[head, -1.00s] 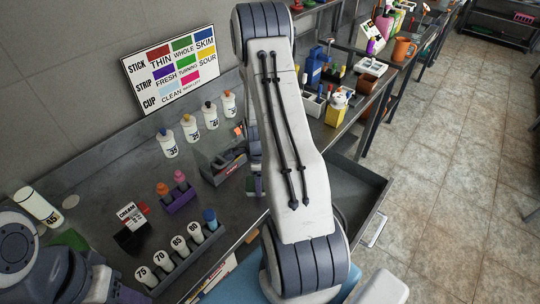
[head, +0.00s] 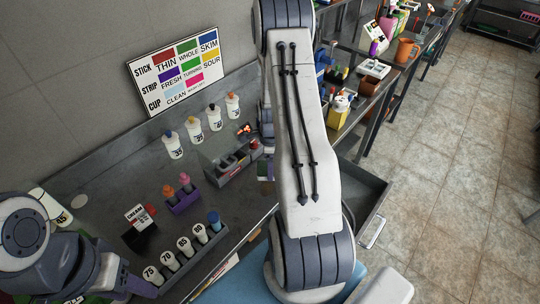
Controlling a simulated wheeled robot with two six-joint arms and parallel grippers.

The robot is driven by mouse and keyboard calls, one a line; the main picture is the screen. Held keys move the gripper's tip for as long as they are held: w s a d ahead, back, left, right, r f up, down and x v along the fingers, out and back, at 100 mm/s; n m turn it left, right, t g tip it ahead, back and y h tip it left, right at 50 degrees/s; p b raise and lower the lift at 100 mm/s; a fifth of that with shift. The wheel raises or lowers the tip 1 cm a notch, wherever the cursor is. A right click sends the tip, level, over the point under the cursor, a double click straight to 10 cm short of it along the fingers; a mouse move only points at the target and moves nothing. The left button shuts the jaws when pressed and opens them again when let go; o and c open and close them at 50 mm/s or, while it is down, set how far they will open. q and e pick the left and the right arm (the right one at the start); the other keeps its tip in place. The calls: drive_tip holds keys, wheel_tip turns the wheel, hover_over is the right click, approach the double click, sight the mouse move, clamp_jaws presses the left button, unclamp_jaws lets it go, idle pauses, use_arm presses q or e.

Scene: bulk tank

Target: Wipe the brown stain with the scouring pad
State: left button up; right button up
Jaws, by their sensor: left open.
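My left gripper (head: 128,287) is at the lower left, low over the near counter, open, with its fingers partly cut off by the lower edge. A small green patch (head: 98,299) shows under it at the bottom edge; I cannot tell whether it is the scouring pad. I see no brown stain; part of the counter is hidden by my arms. My right arm's large white link fills the middle and hides its gripper.
A black block (head: 140,234), a purple holder (head: 182,198), a grey caddy (head: 232,162) and several white bottles (head: 172,145) stand behind. An open drawer (head: 362,205) is at right.

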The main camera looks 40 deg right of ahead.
drive_tip(key=shift+r+p, duration=0.8)
drive_tip(key=shift+r, duration=0.65)
